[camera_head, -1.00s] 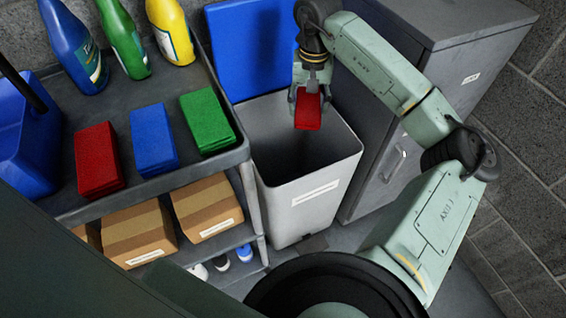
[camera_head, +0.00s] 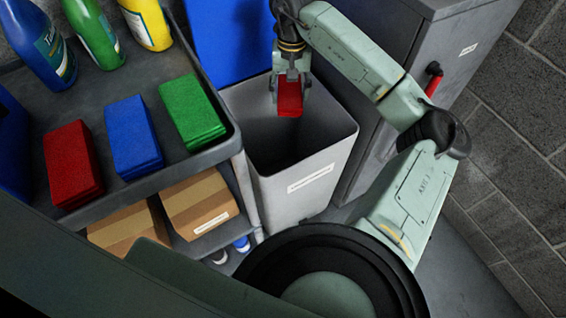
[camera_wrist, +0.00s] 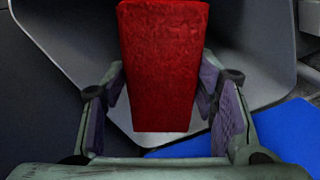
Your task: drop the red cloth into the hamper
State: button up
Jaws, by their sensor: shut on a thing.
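A red cloth (camera_head: 290,96) hangs from my gripper (camera_head: 289,78) over the open mouth of the hamper. The hamper (camera_head: 300,190) is a light grey bin with a white label and a dark inside. In the wrist view the red cloth (camera_wrist: 164,65) sits between the two fingers of my gripper (camera_wrist: 163,100), with the hamper's pale rim (camera_wrist: 262,60) behind it. My gripper is shut on the cloth. The hamper's bottom is in shadow.
A dark cart (camera_head: 100,205) at the left holds red, blue and green cloth stacks and several bottles. Boxes (camera_head: 200,202) lie on its lower shelf. A blue lid (camera_head: 232,40) stands behind the hamper. A grey cabinet (camera_head: 440,50) stands close on the right.

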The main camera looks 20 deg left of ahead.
jog(key=shift+f, duration=0.25)
jog(key=o, duration=1.2)
jog(key=shift+r, duration=0.1)
notch_tip(320, 180, up, 12)
